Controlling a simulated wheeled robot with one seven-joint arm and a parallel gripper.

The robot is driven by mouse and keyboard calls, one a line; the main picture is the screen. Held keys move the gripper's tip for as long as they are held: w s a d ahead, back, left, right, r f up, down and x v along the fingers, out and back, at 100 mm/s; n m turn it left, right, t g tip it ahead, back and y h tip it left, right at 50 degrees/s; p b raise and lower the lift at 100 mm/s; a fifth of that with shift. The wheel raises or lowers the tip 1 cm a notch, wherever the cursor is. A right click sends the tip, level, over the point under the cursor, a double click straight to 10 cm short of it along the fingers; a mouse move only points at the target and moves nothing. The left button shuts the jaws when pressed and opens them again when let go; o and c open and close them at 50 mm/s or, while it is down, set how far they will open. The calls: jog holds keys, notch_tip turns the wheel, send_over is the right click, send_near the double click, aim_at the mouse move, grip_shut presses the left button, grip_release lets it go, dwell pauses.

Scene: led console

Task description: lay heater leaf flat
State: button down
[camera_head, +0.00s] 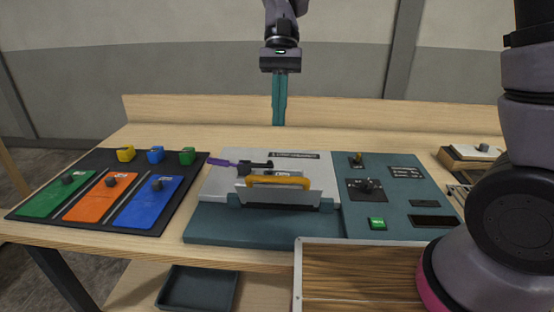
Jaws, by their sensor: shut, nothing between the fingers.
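The heater console has a teal base (260,227) and a pale grey plate (222,180) at the middle of the table. A metal leaf (283,197) with an orange-yellow handle (278,181) stands tilted up at the plate's front part. Its exact angle is hard to tell. My gripper (279,122) hangs above the back of the table, behind the console and apart from the leaf. Its teal fingers are shut together and empty, pointing down.
A black board (97,208) with green, orange and blue panels lies left. A teal control panel (402,190) with knobs and a green button (377,223) adjoins the console at right. A purple-handled tool (222,163) lies behind the leaf. A wooden-topped box (350,280) stands in front.

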send_over(277, 187)
notch_tip(277, 187, down, 9)
jog(key=shift+r, duration=0.2)
